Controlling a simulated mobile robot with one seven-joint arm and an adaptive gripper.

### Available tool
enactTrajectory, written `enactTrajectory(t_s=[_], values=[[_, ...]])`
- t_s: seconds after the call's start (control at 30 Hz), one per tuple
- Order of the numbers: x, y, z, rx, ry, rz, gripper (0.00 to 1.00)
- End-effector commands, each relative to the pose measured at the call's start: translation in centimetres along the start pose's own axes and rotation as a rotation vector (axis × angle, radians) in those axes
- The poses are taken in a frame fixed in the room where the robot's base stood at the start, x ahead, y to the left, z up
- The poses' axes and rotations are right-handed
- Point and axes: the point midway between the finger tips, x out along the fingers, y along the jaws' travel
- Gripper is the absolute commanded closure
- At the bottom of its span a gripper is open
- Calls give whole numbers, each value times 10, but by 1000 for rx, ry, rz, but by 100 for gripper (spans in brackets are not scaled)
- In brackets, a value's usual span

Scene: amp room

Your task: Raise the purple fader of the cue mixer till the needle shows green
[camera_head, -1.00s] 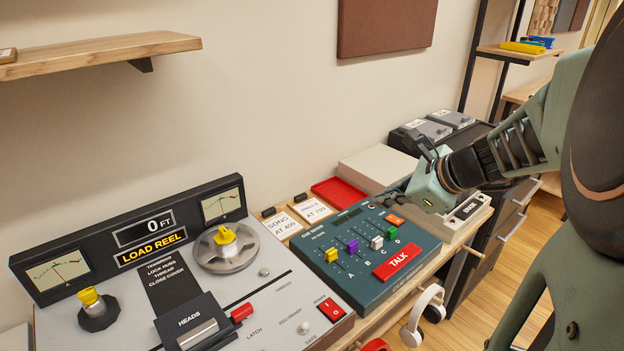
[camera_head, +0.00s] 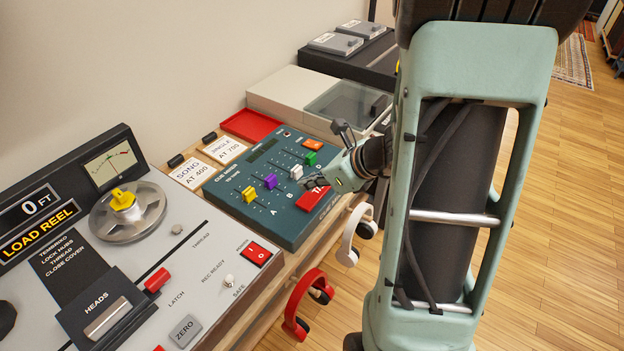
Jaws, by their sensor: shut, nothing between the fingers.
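The cue mixer (camera_head: 240,206) is a dark teal box on the wooden bench, in the middle of the head view. Its purple fader (camera_head: 271,181) sits between the yellow fader (camera_head: 249,194) and the white fader (camera_head: 296,172); a green fader (camera_head: 310,158) is farther right. My gripper (camera_head: 314,183) is shut and empty over the mixer's right side, right of the purple fader and apart from it. It partly covers the red TALK button (camera_head: 311,199). A needle meter (camera_head: 112,163) with red and green marks is on the tape machine; its exact reading is too small to tell.
The tape machine (camera_head: 205,258) with its reel fills the left. A red tray (camera_head: 250,125) and two paper cards lie behind the mixer. White headphones (camera_head: 348,235) and red headphones (camera_head: 297,305) hang at the bench front.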

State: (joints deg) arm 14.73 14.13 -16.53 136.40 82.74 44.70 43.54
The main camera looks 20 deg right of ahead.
Motion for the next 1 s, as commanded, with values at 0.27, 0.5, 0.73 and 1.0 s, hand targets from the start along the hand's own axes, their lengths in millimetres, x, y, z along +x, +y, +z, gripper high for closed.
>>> enactTrajectory(t_s=[0.27,0.5,0.73,1.0], values=[[63,1,-3,-1,2,3,100],[82,0,23,-3,1,2,100],[87,0,28,-2,0,-1,100],[88,0,29,-2,0,0,100]])
